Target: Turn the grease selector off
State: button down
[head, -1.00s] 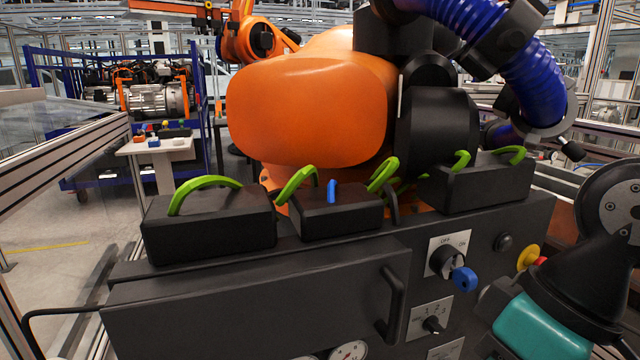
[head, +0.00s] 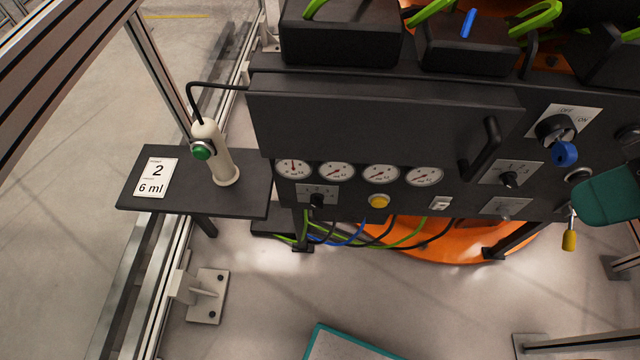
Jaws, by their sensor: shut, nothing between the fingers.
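Two small black selector knobs sit on the dark cabinet front in the head view. One knob (head: 317,200) is at the lower left under the gauges, on a grey plate with small markings. The other knob (head: 508,179) is on a grey numbered plate to the right. I cannot read which one is the grease selector, nor its exact setting. A teal part of my arm shows at the right edge; my gripper is not in view.
Several round gauges (head: 337,174) and a yellow button (head: 378,201) are on the cabinet. A dispenser (head: 213,155) with a green button stands on a side shelf (head: 250,195) beside a "2, 6 ml" card (head: 155,178). A yellow-handled lever (head: 568,240) hangs at right. Floor in front looks mostly clear.

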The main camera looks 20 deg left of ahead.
aim_at(317, 199)
jog(key=u, duration=0.95)
jog(key=k, duration=0.75)
jog(key=z, duration=0.75)
jog(key=i, duration=0.45)
